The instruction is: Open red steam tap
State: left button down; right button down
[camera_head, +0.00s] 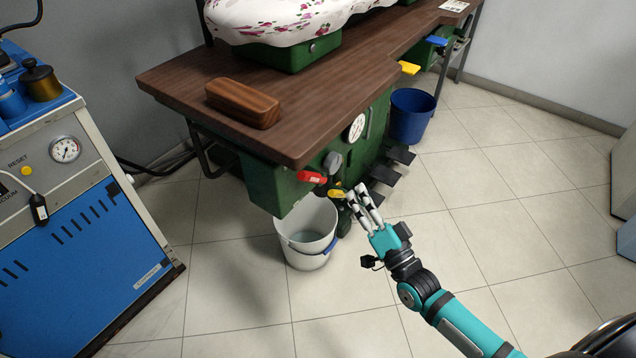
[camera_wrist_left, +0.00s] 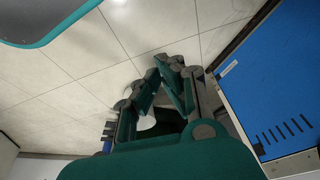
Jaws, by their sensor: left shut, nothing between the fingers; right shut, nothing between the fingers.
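The red steam tap (camera_head: 311,177) is a red lever on the green machine under the front edge of the brown table. My right gripper (camera_head: 361,190) is in the head view, just right of the tap and a yellow lever (camera_head: 336,193). Its fingers point up toward the machine, shut and empty, apart from the red lever. My left gripper (camera_wrist_left: 168,65) shows only in the left wrist view, shut with nothing between its fingers, above the tiled floor.
A white bucket (camera_head: 307,257) stands under the taps, and a blue bucket (camera_head: 428,117) stands farther back. The brown table (camera_head: 180,85) holds a wooden block (camera_head: 242,103). A blue-fronted boiler (camera_head: 75,260) stands at left.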

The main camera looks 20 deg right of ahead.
aim_at(307, 175)
pick_arm(q)
jog(key=shift+s+a+r, duration=0.1)
jog(key=shift+s+r, duration=0.05)
jog(key=shift+r, duration=0.3)
pick_arm(e)
jog(key=shift+s+a+r, duration=0.1)
jog(key=shift+a+r, duration=0.05)
jog(key=shift+r, duration=0.5)
jog(key=x, duration=1)
pick_arm(q)
jog(key=shift+s+f+b, duration=0.2)
jog(key=shift+b, duration=0.6)
pick_arm(e)
jog(key=shift+s+a+f, duration=0.3)
jog(key=shift+a+f, duration=0.35)
jog(key=shift+s+a+f, duration=0.35)
jog(key=shift+a+f, duration=0.25)
jog(key=shift+a, duration=0.1)
pick_arm(q)
jog(key=shift+f+b, duration=0.3)
pick_arm(e)
jog(key=shift+s+a+f+n+y, duration=0.1)
jog(key=shift+a+n+y, duration=0.05)
jog(key=shift+n+y, duration=0.3)
